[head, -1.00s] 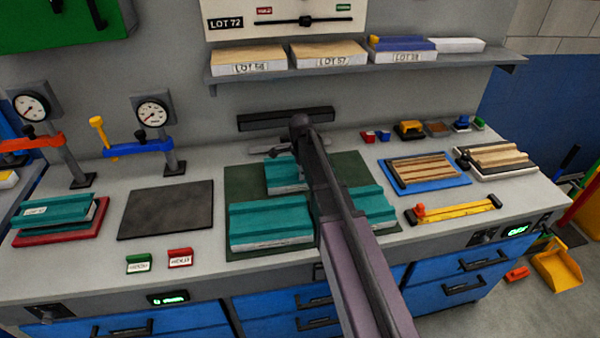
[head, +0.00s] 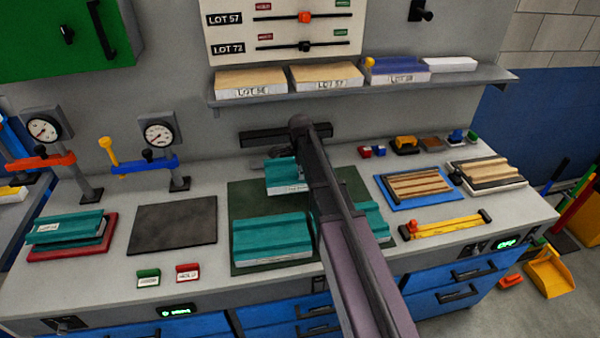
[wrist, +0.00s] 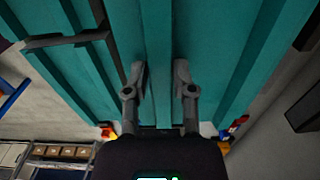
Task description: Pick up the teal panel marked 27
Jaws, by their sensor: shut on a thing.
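A teal ribbed panel (head: 282,175) with a white label edge is at the back of the dark green mat (head: 243,200), raised off it. The label is too small to read. In the wrist view, my gripper (wrist: 160,75) is shut on a rib of a teal panel (wrist: 215,35), a finger on each side. In the head view my arm hides the gripper and part of the back panel. A second teal panel (head: 270,240) lies at the mat's front left. A third teal panel (head: 372,222) lies at the right, partly behind my arm.
A dark square pad (head: 172,226) lies left of the mat. Another teal panel (head: 65,228) sits on a red tray (head: 70,253) at far left. A blue tray (head: 420,200) with a brown ribbed piece is at right. A shelf (head: 370,87) with several boxes hangs above.

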